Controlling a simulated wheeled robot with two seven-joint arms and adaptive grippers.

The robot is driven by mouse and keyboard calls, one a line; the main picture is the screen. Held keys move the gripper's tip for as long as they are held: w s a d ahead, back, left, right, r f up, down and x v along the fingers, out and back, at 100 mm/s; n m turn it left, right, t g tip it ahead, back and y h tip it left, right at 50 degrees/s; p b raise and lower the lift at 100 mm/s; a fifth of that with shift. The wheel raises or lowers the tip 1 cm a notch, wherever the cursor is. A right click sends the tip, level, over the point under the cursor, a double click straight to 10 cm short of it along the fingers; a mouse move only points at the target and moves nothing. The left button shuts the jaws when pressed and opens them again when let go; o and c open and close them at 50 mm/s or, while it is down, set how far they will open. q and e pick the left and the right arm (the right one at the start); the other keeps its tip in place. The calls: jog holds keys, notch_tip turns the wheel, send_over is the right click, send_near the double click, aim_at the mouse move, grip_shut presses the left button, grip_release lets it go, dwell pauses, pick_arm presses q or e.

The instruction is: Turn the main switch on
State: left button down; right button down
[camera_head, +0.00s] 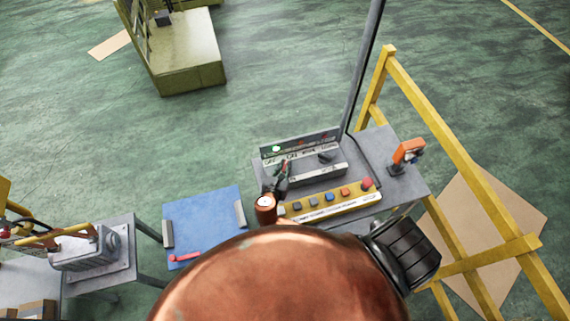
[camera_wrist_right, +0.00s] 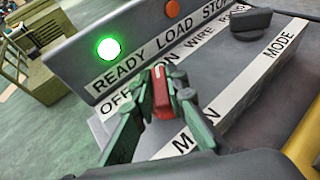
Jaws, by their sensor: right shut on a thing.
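The main switch, a red lever (camera_wrist_right: 161,95), sits on the grey control panel above the label "MAIN". Its upper end lies between the "OFF" and "ON" labels in the right wrist view; I cannot tell exactly which setting it has. My right gripper (camera_wrist_right: 158,100) is shut on this red lever, with green-grey fingers on both sides of it. In the head view my right gripper (camera_head: 281,174) is at the left part of the control panel (camera_head: 318,172), and the lever is mostly hidden there. My left gripper is not in view.
A green lamp (camera_wrist_right: 109,48) glows above "READY". A black mode knob (camera_wrist_right: 250,21) sits right of the switch. A yellow strip with several buttons (camera_head: 330,204) lies in front. A blue board (camera_head: 205,220) is at left, a yellow frame (camera_head: 440,115) at right.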

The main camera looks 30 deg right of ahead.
jog(key=shift+a+m+g+h, duration=0.1)
jog(key=shift+m+g+h, duration=0.6)
jog(key=shift+m+g, duration=0.35)
jog(key=c, duration=1.9)
grip_release()
jog(key=shift+c, duration=0.2)
jog(key=v, duration=1.2)
